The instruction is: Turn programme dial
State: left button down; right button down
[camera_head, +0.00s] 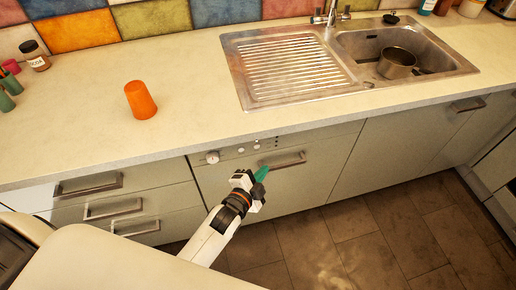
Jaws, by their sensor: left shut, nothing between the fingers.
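The programme dial (212,157) is a small round pale knob at the left end of the control strip on the dishwasher front (225,180), just under the counter edge. Several small dark buttons sit further right on that strip. My left gripper (261,173) reaches in from below and is shut and empty. Its green fingertips are to the right of the dial and a little lower, apart from it in the picture, near the left end of the dishwasher handle (285,160). I cannot tell whether they touch the front. My right gripper is not in view.
An orange cup (140,100) stands on the counter (190,75). A pot (397,62) sits in the sink (440,65). Drawers with bar handles (113,208) are left of the dishwasher. The tiled floor (350,240) is clear to the right of my arm.

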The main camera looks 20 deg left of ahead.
aim_at(212, 157)
jog(key=u, duration=1.05)
